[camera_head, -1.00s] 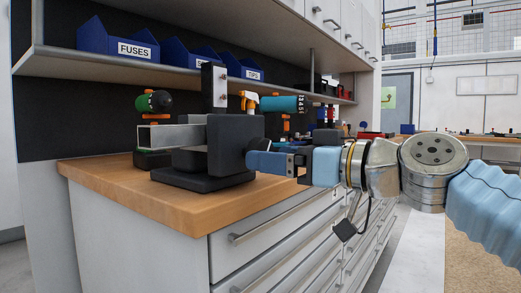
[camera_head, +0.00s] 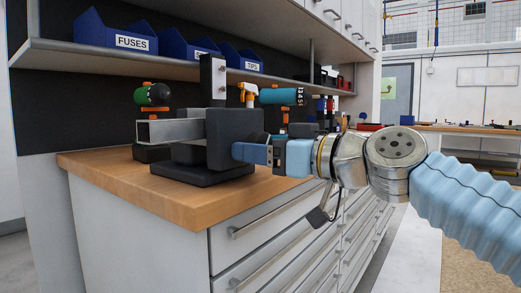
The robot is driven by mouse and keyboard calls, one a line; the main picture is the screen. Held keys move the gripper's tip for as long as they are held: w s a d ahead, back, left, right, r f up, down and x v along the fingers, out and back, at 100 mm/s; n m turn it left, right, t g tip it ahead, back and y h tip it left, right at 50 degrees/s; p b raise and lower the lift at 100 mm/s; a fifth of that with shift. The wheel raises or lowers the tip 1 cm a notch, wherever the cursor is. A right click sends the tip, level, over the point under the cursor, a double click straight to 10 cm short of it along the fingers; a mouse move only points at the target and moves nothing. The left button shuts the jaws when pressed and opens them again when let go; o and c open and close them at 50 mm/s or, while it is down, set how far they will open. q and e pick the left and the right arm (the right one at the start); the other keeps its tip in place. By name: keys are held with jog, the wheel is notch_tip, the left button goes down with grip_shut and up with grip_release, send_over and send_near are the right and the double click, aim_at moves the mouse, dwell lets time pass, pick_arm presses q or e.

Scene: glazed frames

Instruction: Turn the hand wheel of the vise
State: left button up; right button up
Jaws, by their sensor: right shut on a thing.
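The dark grey vise (camera_head: 233,138) stands on the wooden bench top, with a square metal tube (camera_head: 172,131) lying level at its left side. My right gripper (camera_head: 240,151) reaches in from the right and is shut at the right face of the vise, where the hand wheel is. The blue fingers and my wrist hide most of the hand wheel, so its angle cannot be told. My left gripper is not in view.
The wooden bench top (camera_head: 110,163) has free room at its front left. A green and black tool (camera_head: 152,95) stands behind the tube. A shelf above holds blue bins (camera_head: 117,35). Drawers with bar handles (camera_head: 264,218) are below.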

jog(key=shift+m, duration=0.4)
jog(key=m, duration=0.3)
jog(key=m+p, duration=0.1)
jog(key=m, duration=0.2)
jog(key=shift+m, duration=0.4)
jog(key=m+p, duration=0.1)
jog(key=m, duration=0.2)
jog(key=shift+s+a+r+m, duration=0.1)
jog(key=shift+m, duration=0.2)
jog(key=m+p, duration=0.1)
jog(key=m, duration=0.2)
jog(key=shift+m, duration=0.3)
jog(key=m+p, duration=0.1)
jog(key=m, duration=0.2)
jog(key=shift+r+m, duration=0.1)
jog(key=shift+m, duration=0.2)
jog(key=m+p, duration=0.2)
jog(key=m, duration=0.2)
jog(key=shift+m, duration=0.3)
jog(key=m+p, duration=0.2)
jog(key=m, duration=0.2)
jog(key=shift+m+p, duration=0.65)
jog(key=shift+m, duration=0.65)
